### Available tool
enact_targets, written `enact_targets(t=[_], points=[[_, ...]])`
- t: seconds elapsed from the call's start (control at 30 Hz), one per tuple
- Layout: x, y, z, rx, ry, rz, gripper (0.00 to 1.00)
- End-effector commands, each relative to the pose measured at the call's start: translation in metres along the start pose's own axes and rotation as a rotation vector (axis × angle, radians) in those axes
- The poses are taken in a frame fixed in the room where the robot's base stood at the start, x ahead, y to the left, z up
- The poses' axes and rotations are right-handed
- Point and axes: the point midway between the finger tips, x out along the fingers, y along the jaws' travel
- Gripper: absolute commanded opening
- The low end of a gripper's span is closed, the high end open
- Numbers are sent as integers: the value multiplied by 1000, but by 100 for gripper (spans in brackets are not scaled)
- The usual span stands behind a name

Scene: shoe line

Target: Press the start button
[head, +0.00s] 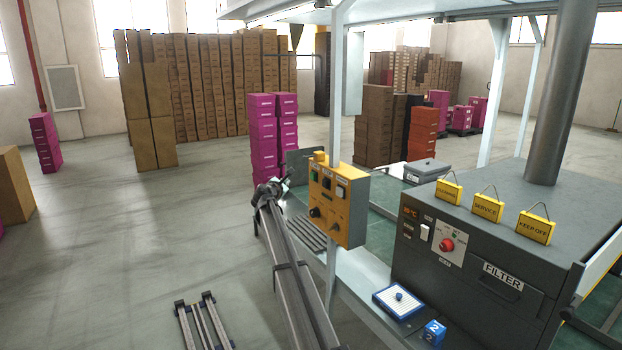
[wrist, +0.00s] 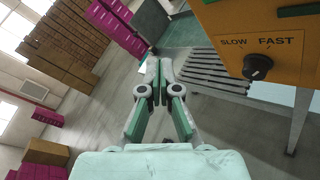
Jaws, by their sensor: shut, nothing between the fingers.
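A yellow control box (head: 352,212) is mounted on a pale post in the head view. Its front has a small green element (head: 314,175) at the upper left, other small controls beside it and a black knob (head: 315,212) below. Which one is the start button cannot be read. In the wrist view the box (wrist: 288,35) fills the upper right, with the knob (wrist: 258,67) under the words SLOW and FAST. My gripper (wrist: 158,64) is shut and empty, left of the box and apart from it. It also shows in the head view (head: 280,184).
A dark grey machine (head: 480,250) marked FILTER stands at the right, with yellow signs on top and a red knob (head: 446,245). A blue-and-white pad (head: 385,304) and a blue cube (head: 432,333) lie before it. Pink boxes (head: 262,140) stand behind my gripper.

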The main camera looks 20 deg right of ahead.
Motion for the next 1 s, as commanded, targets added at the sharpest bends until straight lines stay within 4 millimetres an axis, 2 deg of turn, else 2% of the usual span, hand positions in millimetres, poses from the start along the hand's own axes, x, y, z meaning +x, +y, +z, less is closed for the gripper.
enact_targets(t=[0.27,0.8,1.0], points=[[12,-8,9,1,0,-2,0],[55,-40,40,1,0,-2,0],[61,-44,44,0,0,0,0]])
